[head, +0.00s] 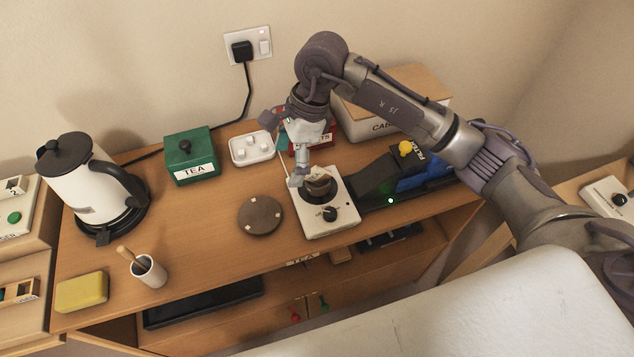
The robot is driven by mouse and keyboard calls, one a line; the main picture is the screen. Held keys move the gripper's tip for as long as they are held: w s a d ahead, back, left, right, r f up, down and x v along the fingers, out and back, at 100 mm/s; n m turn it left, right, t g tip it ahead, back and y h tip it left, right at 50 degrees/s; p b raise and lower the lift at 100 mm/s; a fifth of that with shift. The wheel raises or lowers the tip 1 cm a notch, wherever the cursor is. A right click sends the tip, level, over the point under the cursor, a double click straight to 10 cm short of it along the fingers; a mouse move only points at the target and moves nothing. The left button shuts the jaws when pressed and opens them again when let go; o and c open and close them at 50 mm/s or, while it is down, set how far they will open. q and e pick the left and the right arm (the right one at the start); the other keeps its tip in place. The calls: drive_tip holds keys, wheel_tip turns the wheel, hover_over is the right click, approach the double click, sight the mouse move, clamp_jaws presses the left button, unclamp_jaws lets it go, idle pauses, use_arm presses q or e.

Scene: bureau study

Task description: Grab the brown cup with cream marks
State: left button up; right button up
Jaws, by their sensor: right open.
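My right gripper (306,178) reaches down from above at the cup's left and upper side. It is open, and its fingers are at or very near the cup; I cannot tell whether they touch it. My left gripper is out of view.
A round brown disc (261,215) with cream marks lies left of the appliance. A green TEA box (191,155), white tray (251,149), kettle (88,182), white pot (150,271) and yellow sponge (82,292) stand farther left. A lidded box (377,117) stands behind. Bare wood lies front-centre.

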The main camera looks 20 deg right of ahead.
drive_tip(key=d+h, duration=0.1)
drive_tip(key=d, duration=0.1)
drive_tip(key=w+d+h, duration=0.1)
drive_tip(key=d, duration=0.2)
drive_tip(key=w+d+h, duration=0.1)
drive_tip(key=d, duration=0.1)
drive_tip(key=shift+d+r+h, duration=0.15)
drive_tip(key=shift+r+h, duration=0.25)
drive_tip(key=p, duration=0.2)
hover_over(318, 183)
drive_tip(key=f, duration=0.7)
drive_tip(key=shift+d, duration=0.4)
drive_tip(key=shift+f, duration=0.6)
drive_tip(key=shift+a+f, duration=0.15)
drive_tip(key=shift+f, duration=0.2)
drive_tip(key=f, duration=0.1)
drive_tip(key=f+p, duration=0.1)
drive_tip(key=f, duration=0.1)
drive_tip(key=shift+w+a+f, duration=0.2)
drive_tip(key=shift+w+f, duration=0.1)
drive_tip(key=shift+w, duration=0.05)
drive_tip(key=shift+f, duration=0.4)
drive_tip(key=shift+c, duration=0.3)
drive_tip(key=c, duration=1.2)
